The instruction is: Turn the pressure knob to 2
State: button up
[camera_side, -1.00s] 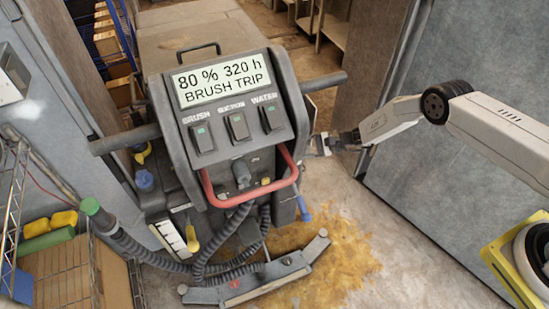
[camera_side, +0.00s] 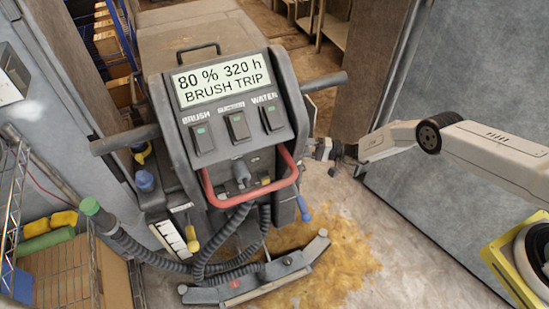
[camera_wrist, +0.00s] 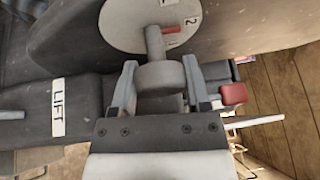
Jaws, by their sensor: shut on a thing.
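The pressure knob (camera_wrist: 163,75) is a grey round knob with a stem and a red pointer (camera_wrist: 168,29), in front of a pale round dial plate (camera_wrist: 125,25). A printed 2 shows on the plate just right of the red pointer; the pointer is near it but not clearly on it. My gripper (camera_wrist: 161,82) is shut on the knob, one finger on each side. In the side view my gripper (camera_side: 322,148) is at the right flank of the grey scrubber machine (camera_side: 232,105), and the knob is hidden there.
A LIFT label (camera_wrist: 58,107) and a red-tipped lever (camera_wrist: 232,94) flank the knob in the wrist view. A red handle bar (camera_side: 250,199) and a side grip (camera_side: 323,82) stick out near my gripper.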

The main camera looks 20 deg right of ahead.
jog(key=shift+n, duration=0.4)
jog(key=o, duration=1.3)
jog(key=shift+d, duration=0.15)
jog(key=shift+v, duration=3.8)
